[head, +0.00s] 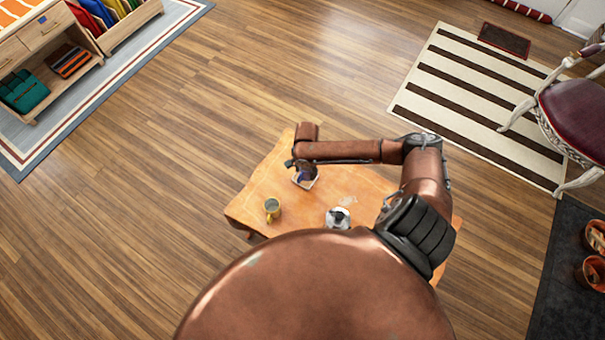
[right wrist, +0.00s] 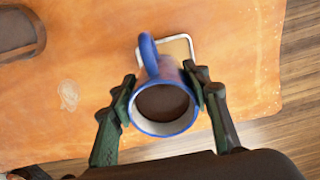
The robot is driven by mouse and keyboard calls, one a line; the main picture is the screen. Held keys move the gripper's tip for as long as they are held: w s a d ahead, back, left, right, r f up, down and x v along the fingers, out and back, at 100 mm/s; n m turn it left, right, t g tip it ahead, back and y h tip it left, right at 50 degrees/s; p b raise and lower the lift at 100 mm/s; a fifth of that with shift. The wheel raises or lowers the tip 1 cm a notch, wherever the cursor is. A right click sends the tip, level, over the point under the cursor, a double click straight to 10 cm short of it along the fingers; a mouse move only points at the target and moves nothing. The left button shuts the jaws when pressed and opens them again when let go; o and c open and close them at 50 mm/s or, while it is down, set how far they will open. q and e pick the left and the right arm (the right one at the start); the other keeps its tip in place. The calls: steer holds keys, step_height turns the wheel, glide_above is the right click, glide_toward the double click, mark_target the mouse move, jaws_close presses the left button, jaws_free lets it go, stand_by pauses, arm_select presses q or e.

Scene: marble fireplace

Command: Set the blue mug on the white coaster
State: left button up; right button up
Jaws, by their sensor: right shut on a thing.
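The blue mug (right wrist: 165,103) is between the two fingers of my right gripper (right wrist: 165,97), which is shut on it. Its opening faces the wrist camera, dark inside, with the handle toward the top of the picture. The white coaster (right wrist: 191,41), with a tan middle, shows behind the mug and is partly hidden by it. In the head view the blue mug (head: 302,174) is partly hidden by my right gripper, over or at the coaster (head: 309,184). I cannot tell whether the mug touches the coaster. My left gripper is not in view.
The orange wooden table (head: 252,195) also holds a yellow mug (head: 272,209) and a silver-white item (head: 338,217). A dark brown rounded thing (right wrist: 18,32) is cut off in the wrist view. Wooden floor surrounds the table; a chair (head: 575,115) stands far right.

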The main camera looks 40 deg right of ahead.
mark_target(304, 174)
steer(key=shift+w+d+f, duration=0.1)
steer(key=shift+w+f, duration=0.25)
steer(key=f, duration=0.1)
steer(key=f+b, duration=0.1)
steer(key=f, duration=0.1)
steer(key=shift+w+f+b, duration=0.25)
steer(key=shift+f+b, duration=0.1)
steer(key=shift+f, duration=0.05)
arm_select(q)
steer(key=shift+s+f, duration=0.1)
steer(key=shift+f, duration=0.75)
arm_select(e)
steer(key=shift+r, duration=0.15)
steer(key=o, duration=1.5)
steer(key=shift+d+f, duration=0.1)
steer(key=shift+f, duration=0.1)
steer(key=shift+o, duration=0.2)
steer(key=shift+r, duration=0.15)
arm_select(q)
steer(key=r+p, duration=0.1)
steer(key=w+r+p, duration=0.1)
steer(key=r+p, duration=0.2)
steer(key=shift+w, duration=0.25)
arm_select(e)
step_height(304, 174, up, 12)
